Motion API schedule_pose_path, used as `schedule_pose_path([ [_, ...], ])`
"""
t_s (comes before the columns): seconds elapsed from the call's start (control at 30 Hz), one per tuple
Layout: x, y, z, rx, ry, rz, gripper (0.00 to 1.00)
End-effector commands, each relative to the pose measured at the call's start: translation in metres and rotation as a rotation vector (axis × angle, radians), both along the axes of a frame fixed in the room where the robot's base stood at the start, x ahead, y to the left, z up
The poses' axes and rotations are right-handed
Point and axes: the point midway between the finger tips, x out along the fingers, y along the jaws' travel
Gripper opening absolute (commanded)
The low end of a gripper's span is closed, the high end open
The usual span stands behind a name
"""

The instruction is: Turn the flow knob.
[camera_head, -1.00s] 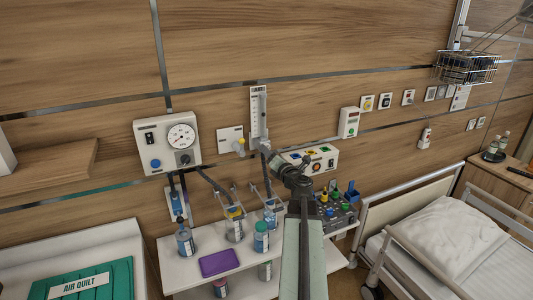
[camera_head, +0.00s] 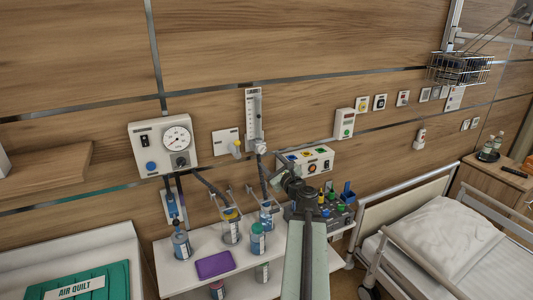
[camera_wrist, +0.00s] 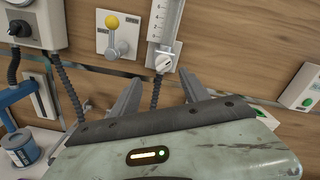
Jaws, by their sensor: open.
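The flow knob (camera_wrist: 164,63) is a small white knob at the foot of the clear, scaled flowmeter tube (camera_wrist: 165,22) on the wall. In the head view the knob (camera_head: 261,148) shows below the flowmeter (camera_head: 253,112). My gripper (camera_wrist: 160,78) is open and empty, one finger low on each side of the knob in the wrist view. The knob appears just beyond the fingertips, between them; I cannot tell the exact gap. In the head view my dark wrist (camera_head: 291,184) is below and right of the knob, and the fingers are hard to make out.
A yellow-knobbed wall outlet (camera_wrist: 113,22) is left of the flowmeter. A gauge box (camera_head: 163,146) hangs further left, and a box with colored buttons (camera_head: 318,160) is right. A dark corrugated hose (camera_wrist: 158,88) hangs below the flowmeter. A trolley with bottles (camera_head: 185,278) stands below.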

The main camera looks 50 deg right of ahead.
Motion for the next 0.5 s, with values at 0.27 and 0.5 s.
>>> schedule_pose_path([
  [0.27,-0.0003,-0.0014,0.0021,-0.979,0.388,0.002,0.53],
  [0.5,-0.0022,-0.0041,0.0050,-1.663,0.660,0.001,0.53],
])
